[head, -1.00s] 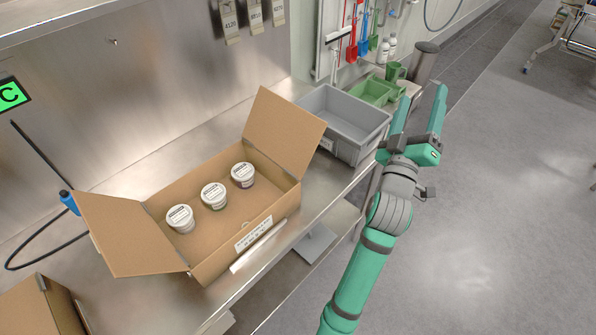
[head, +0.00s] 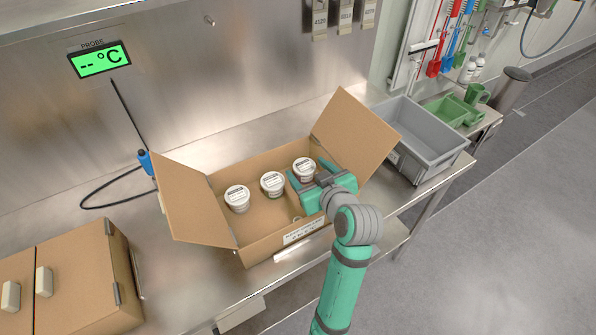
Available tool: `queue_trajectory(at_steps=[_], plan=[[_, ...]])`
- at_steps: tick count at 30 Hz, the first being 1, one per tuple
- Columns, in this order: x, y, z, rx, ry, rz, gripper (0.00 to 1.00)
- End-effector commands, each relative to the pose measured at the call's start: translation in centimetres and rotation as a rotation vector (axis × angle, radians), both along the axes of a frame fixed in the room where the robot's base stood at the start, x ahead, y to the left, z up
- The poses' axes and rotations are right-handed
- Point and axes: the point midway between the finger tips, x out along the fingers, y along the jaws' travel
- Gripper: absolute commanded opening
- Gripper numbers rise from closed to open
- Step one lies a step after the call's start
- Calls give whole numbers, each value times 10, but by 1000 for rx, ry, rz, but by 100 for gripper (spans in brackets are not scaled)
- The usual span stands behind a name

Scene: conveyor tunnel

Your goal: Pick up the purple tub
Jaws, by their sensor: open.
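Three small tubs with white labelled lids stand in a row in an open cardboard box (head: 255,243). The right tub (head: 303,165) shows a thin strip of dark, purplish body under its lid. The middle tub (head: 272,181) and the left tub (head: 237,195) stand beside it; their body colours are hard to tell. My gripper (head: 307,168) is open over the box's right part, its two fingers pointing toward the right tub, one on each side in the picture. Whether the fingers touch it cannot be told. The tub's lower side is partly hidden by my gripper.
The box's flaps stand out left (head: 193,205) and right (head: 352,135). A grey bin (head: 430,160) stands right of it on the steel bench, with green trays (head: 452,110) beyond. A probe with a black cable (head: 110,192) and a closed carton (head: 85,270) lie left.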

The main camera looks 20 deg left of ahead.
Motion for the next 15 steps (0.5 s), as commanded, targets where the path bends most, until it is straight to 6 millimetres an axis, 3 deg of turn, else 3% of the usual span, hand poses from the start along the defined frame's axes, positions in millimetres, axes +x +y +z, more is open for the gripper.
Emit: queue_trajectory(at_steps=[1,5,15], plan=[[-7,-16,-9,20,44,-31,65],[-13,-35,-21,51,104,-81,65],[18,-13,-40,57,112,-90,65]])
